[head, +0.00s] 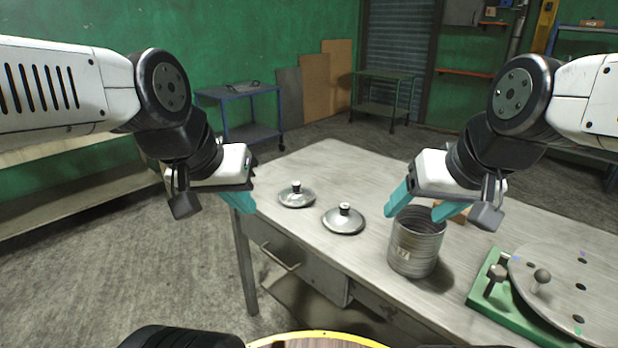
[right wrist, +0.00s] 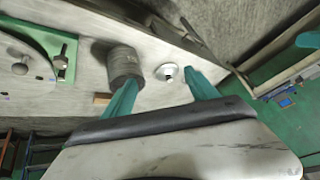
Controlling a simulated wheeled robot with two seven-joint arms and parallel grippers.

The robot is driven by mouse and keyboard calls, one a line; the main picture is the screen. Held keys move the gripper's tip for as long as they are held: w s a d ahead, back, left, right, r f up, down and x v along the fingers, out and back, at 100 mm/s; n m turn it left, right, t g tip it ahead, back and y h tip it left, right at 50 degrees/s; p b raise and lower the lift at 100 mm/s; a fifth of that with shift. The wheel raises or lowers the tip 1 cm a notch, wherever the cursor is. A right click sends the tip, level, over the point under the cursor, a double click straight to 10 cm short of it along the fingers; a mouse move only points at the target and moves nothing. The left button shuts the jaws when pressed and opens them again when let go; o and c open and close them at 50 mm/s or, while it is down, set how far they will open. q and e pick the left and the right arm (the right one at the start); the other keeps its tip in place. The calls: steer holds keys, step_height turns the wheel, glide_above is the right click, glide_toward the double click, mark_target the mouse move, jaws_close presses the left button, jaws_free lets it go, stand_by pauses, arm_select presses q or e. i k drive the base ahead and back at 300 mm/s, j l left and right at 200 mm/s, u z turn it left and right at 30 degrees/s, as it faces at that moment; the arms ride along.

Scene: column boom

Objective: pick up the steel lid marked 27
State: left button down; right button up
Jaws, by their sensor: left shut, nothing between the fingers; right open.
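I cannot read a number on either. One lid (right wrist: 167,73) shows between the fingers in the right wrist view, some way beyond them. My right gripper (head: 425,206) is open with teal fingers, above a ribbed steel can (head: 415,248), to the right of the lids. My left gripper (head: 243,203) is shut and empty at the table's left edge, left of the lids.
The can carries a small label, not clearly readable. A green fixture (head: 490,290) with a round steel plate (head: 580,280) stands at the right. A small wooden block (right wrist: 102,98) lies by the can. The table's back left (head: 340,165) is clear.

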mark_target(296, 195)
steer(key=i+j+u, duration=0.2)
steer(key=i+j, duration=0.15)
steer(key=i+j+u, duration=0.2)
steer(key=i, duration=0.35)
